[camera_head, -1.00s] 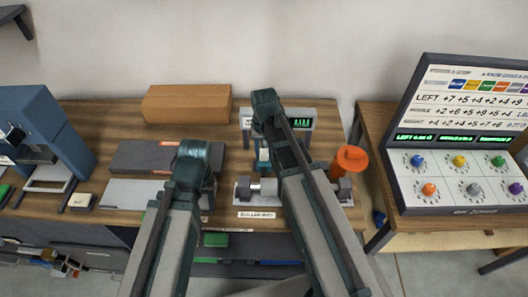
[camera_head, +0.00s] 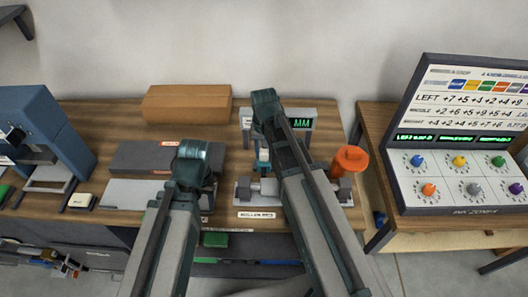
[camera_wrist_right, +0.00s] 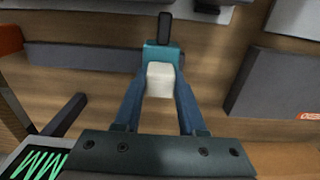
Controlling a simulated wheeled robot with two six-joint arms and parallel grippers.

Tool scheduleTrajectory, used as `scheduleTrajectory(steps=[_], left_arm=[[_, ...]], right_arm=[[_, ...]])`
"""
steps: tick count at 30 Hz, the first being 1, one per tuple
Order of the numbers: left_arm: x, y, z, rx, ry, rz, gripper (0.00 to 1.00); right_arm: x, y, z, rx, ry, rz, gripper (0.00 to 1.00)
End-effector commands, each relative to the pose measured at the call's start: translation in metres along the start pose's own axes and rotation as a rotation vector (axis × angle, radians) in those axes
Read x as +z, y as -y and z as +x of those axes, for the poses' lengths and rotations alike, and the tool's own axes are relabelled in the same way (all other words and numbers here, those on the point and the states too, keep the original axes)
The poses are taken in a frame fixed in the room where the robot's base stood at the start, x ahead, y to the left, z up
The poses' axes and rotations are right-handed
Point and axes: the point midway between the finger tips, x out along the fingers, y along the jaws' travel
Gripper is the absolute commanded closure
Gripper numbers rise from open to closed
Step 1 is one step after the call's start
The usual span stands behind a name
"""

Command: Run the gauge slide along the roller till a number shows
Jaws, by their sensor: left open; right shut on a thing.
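My right gripper (camera_wrist_right: 158,90) is shut on the pale block of the gauge slide (camera_wrist_right: 160,80). The slide has a teal body with a dark pin pointing away from the gripper. In the head view the right gripper (camera_head: 262,160) is just behind the roller (camera_head: 268,187), partly hidden by my arm. The roller lies across its grey stand, its right part behind my arm. The gauge display (camera_head: 302,124) shows green zigzag marks, not a readable number; it also shows in the right wrist view (camera_wrist_right: 42,163). My left arm's jaws are hidden behind its links.
An orange canister (camera_head: 348,162) stands close to the roller's right end. A dark grey box (camera_head: 150,157) lies to the left, with a brown box (camera_head: 187,104) behind. A knob console (camera_head: 460,150) stands on the right table. A blue machine (camera_head: 45,135) is far left.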

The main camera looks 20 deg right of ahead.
Motion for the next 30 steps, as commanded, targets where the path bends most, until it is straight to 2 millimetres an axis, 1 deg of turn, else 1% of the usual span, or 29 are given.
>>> scheduleTrajectory(steps=[9, 11, 14, 17, 24, 30], left_arm=[[0.0, 0.0, 0.0, 0.0, 0.0, 0.0, 0.5], [0.0, 0.0, 0.0, 0.0, 0.0, 0.0, 0.5], [0.0, 0.0, 0.0, 0.0, 0.0, 0.0, 0.5], [0.0, 0.0, 0.0, 0.0, 0.0, 0.0, 0.5], [0.0, 0.0, 0.0, 0.0, 0.0, 0.0, 0.5], [0.0, 0.0, 0.0, 0.0, 0.0, 0.0, 0.5]], right_arm=[[0.0, -0.001, 0.0, 0.0, 0.0, 0.0, 1.0], [0.0, -0.004, 0.0, 0.0, 0.0, 0.001, 1.0], [0.001, -0.017, 0.0, 0.0, 0.0, 0.003, 1.0], [0.001, -0.039, 0.0, 0.0, 0.0, 0.005, 1.0], [0.001, -0.106, 0.0, 0.001, 0.0, 0.007, 1.0], [0.001, -0.155, 0.0, 0.001, 0.001, 0.006, 1.0]])
